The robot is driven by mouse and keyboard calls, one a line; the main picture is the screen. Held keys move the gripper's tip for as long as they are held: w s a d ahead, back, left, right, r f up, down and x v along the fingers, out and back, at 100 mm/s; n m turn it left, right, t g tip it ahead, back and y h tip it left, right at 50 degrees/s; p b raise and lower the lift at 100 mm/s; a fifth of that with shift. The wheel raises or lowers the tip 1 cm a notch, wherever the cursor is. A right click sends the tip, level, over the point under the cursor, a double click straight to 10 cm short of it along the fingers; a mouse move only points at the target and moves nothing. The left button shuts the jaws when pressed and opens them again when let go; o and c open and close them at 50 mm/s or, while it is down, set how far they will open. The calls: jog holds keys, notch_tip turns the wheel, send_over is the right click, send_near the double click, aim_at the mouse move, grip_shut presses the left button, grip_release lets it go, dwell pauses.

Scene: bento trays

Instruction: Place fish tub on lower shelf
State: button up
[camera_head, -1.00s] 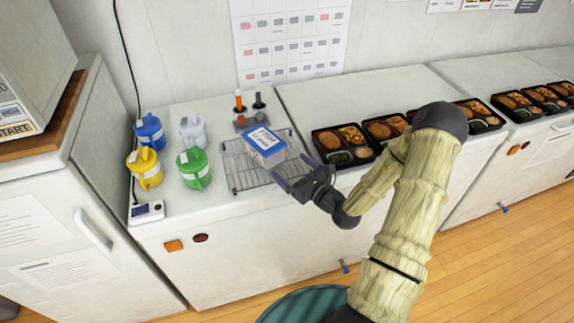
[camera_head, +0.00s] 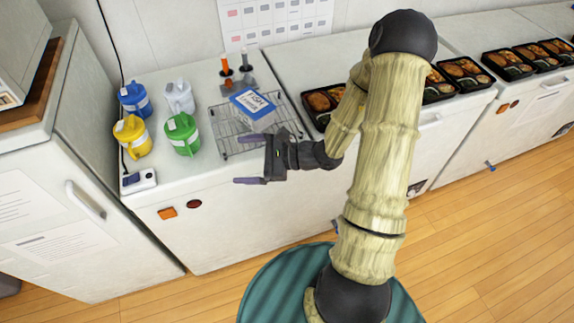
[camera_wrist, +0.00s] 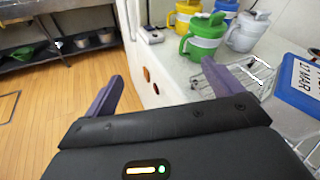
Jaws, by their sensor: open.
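The fish tub (camera_head: 252,106), a clear box with a blue-rimmed labelled lid, sits on a wire rack (camera_head: 226,138) on the white counter. In the wrist view the tub (camera_wrist: 295,85) shows at the right edge, partly cut off. My gripper (camera_head: 242,160) is open and empty, in front of the rack, with its fingers pointing left. The fingers are apart from the tub. In the wrist view the gripper (camera_wrist: 172,95) has one finger over the floor and the other beside the rack. A shelf (camera_wrist: 60,52) with metal pans shows at the wrist view's upper left.
Yellow (camera_head: 132,137), green (camera_head: 182,134), blue (camera_head: 133,98) and white (camera_head: 179,97) jugs stand left of the rack. Orange- and black-handled tools stand behind it. Bento trays (camera_head: 320,103) line the counter to the right.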

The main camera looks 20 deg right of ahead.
jog(key=s+n+g+h, duration=0.6)
jog(key=s+n+g, duration=0.3)
jog(key=s+n, duration=0.25)
jog(key=w+d+r+n+t+h, duration=0.1)
jog(key=d+r+n+t+h, duration=0.3)
jog(key=d+n+h, duration=0.3)
jog(key=shift+r+n+t+h, duration=0.4)
jog(key=shift+r+n+h, duration=0.1)
jog(key=shift+r+n, duration=0.3)
